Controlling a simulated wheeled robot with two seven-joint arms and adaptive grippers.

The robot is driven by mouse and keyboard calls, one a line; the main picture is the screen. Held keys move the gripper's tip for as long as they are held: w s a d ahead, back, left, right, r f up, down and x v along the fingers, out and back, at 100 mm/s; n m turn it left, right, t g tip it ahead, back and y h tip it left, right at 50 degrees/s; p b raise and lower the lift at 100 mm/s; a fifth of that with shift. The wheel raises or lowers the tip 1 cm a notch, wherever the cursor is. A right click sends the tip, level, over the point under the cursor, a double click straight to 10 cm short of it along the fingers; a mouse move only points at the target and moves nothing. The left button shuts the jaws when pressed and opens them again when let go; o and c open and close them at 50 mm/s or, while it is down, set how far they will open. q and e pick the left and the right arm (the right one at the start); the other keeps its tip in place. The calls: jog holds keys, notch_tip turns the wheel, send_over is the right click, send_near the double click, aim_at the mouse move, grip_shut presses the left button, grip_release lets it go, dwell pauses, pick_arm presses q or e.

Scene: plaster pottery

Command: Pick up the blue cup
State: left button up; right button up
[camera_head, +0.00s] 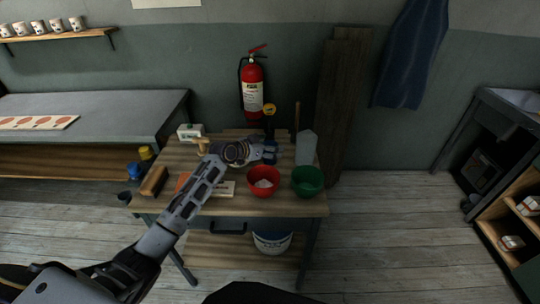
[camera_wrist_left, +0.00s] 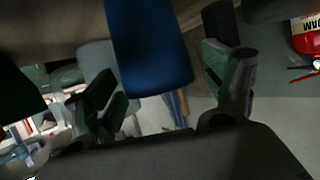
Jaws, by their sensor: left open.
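The blue cup (camera_wrist_left: 148,45) shows large in the left wrist view, between the two fingers of my left gripper (camera_wrist_left: 168,88). The fingers are spread apart, one on each side of the cup, with a visible gap on the right side. In the head view my left gripper (camera_head: 270,152) is at the back middle of the wooden table (camera_head: 240,203). There the gripper hides most of the cup, and only small blue patches show around the fingers. My right gripper is not in view.
A red bowl (camera_head: 264,181) and a green bowl (camera_head: 307,181) stand in front of the gripper. A pale translucent container (camera_head: 306,147) stands close on its right. A dark bottle-like thing with a yellow top (camera_head: 269,112) is behind. A fire extinguisher (camera_head: 253,88) hangs on the wall.

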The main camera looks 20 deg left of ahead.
pick_arm(q)
jog(key=shift+c, duration=0.3)
jog(key=c, duration=0.9)
jog(key=shift+c, duration=1)
notch_tip(320, 180, up, 10)
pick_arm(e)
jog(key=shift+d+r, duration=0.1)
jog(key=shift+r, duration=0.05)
